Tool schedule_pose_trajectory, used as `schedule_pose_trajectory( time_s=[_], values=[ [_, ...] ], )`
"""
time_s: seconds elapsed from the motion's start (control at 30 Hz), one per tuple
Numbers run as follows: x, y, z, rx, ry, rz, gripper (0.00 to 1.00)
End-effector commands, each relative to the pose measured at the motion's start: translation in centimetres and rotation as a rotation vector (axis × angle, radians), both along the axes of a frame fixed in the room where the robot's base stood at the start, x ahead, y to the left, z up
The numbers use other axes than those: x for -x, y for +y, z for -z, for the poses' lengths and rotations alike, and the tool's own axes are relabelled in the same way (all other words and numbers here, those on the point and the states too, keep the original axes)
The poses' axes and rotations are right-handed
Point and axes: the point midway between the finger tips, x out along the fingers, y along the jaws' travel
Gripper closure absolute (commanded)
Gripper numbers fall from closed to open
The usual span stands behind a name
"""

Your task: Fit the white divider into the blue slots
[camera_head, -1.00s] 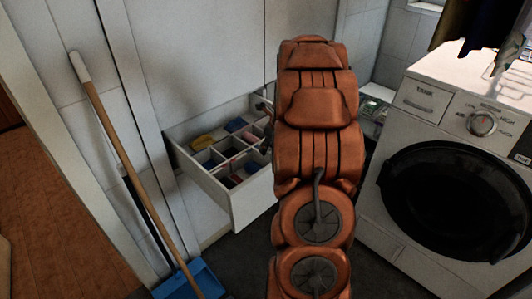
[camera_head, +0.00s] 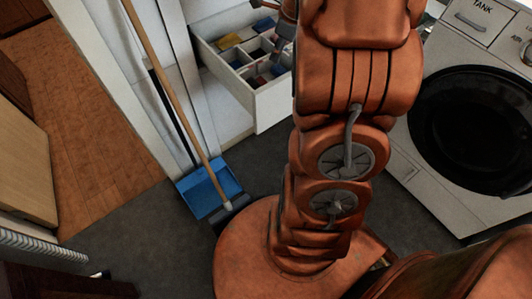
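An open white drawer (camera_head: 273,107) stands at the top centre, cut off by the frame's upper edge. White partitions (camera_head: 243,57) split its inside into compartments. I cannot tell which piece is the loose white divider, and I cannot make out the blue slots. My gripper (camera_head: 281,47) shows as small dark grey parts over the drawer's right side, mostly hidden by my orange arm. Whether it is open, shut or holding something cannot be seen.
A yellow item (camera_head: 229,41) and a blue item (camera_head: 264,24) lie in the drawer. A washing machine (camera_head: 405,148) stands right of my arm. A broom (camera_head: 168,80) and a blue dustpan (camera_head: 207,190) stand left. Dark floor (camera_head: 130,240) lies open at lower left.

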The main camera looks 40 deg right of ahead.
Motion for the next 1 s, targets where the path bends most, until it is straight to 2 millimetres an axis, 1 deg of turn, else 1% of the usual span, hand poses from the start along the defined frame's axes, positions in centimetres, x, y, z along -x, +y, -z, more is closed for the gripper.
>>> schedule_pose_trajectory(
  time_s=[0.03, 0.07, 0.1, 0.17, 0.2, 0.27, 0.3, 0.37, 0.4, 0.47, 0.5, 0.57, 0.63, 0.7, 0.8, 0.9, 1.0],
  values=[
    [0.6, 3.0, -0.5, 0.021, 0.013, -0.144, 0.65],
    [1.0, 4.5, -0.7, 0.035, 0.020, -0.229, 0.65],
    [1.6, 6.4, -1.0, 0.052, 0.027, -0.340, 0.65],
    [2.9, 9.1, -1.1, 0.072, 0.042, -0.505, 0.65],
    [3.7, 10.8, -1.3, 0.087, 0.049, -0.617, 0.65],
    [5.2, 13.2, -1.6, 0.105, 0.058, -0.785, 0.65],
    [6.3, 14.8, -1.6, 0.114, 0.065, -0.897, 0.65],
    [8.1, 17.0, -1.8, 0.131, 0.071, -1.070, 0.65],
    [9.4, 18.3, -1.9, 0.142, 0.074, -1.187, 0.65],
    [11.4, 20.1, -2.0, 0.152, 0.079, -1.363, 0.65],
    [12.9, 21.3, -2.0, 0.154, 0.083, -1.482, 0.65],
    [15.0, 22.6, -2.0, 0.162, 0.085, -1.657, 0.65],
    [17.6, 23.9, -1.9, 0.167, 0.086, -1.860, 0.65],
    [20.1, 24.9, -1.8, 0.163, 0.087, -2.051, 0.65],
    [23.0, 25.5, -1.7, 0.154, 0.085, -2.279, 0.65],
    [25.0, 25.7, -1.5, 0.144, 0.083, -2.440, 0.65],
    [26.1, 25.7, -1.4, 0.135, 0.083, -2.532, 0.65]
  ],
)
